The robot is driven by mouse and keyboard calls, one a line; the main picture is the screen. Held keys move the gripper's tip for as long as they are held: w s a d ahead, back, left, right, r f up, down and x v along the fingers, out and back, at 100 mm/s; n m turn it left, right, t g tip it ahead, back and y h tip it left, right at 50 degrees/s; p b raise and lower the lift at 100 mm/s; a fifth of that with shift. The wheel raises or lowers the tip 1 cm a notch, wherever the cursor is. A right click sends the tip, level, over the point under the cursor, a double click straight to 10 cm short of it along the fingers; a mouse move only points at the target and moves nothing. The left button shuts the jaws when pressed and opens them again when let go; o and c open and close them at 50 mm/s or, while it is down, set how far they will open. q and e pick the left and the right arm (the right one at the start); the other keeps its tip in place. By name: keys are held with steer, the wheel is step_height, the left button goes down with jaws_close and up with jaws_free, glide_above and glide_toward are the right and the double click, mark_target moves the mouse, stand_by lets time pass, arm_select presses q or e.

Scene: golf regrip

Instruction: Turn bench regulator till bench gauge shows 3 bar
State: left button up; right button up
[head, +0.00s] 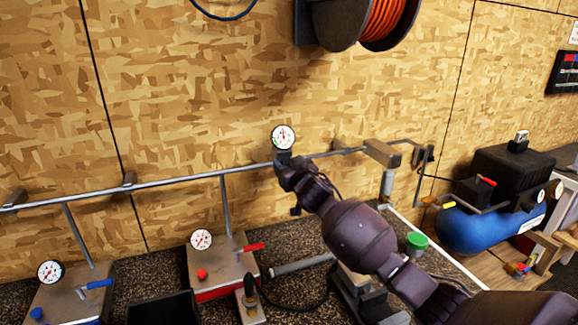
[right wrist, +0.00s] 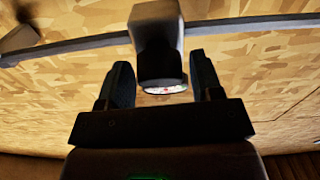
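The bench gauge (head: 283,137) is a small white dial with a green mark, on the pipe along the wall; its reading is too small to tell. The bench regulator below it is largely hidden by my right gripper (head: 287,163) in the head view. In the right wrist view, the dark round regulator knob (right wrist: 160,68) hangs under a grey block on the pipe. My right gripper (right wrist: 160,82) has its fingers apart, one on each side of the knob, with no clear contact. A sliver of the gauge dial (right wrist: 165,90) shows below the knob. My left gripper is out of view.
Two bench stations stand to the left, with a red-handled valve (head: 252,247) and a blue-handled valve (head: 97,284), each with its own gauge. A blue compressor tank (head: 490,230) is at the right. An orange hose reel (head: 383,20) hangs above. The wall pipe (head: 160,184) runs beside the gripper.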

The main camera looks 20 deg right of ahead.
steer(key=c, duration=0.7)
steer(key=shift+d+r+n+y, duration=0.1)
steer(key=shift+n+y, duration=0.9)
steer(key=shift+n, duration=0.9)
steer(key=shift+n+y, duration=0.4)
steer(key=shift+n, duration=0.6)
steer(key=o, duration=0.9)
steer(key=shift+s, duration=0.1)
steer(key=s, duration=0.3)
steer(key=s+b, duration=0.1)
steer(key=s, duration=0.3)
steer(key=s+d, duration=0.1)
steer(key=s, duration=0.2)
steer(key=shift+s+r+b, duration=0.1)
steer(key=shift+s+b, duration=0.15)
steer(key=shift+b, duration=0.05)
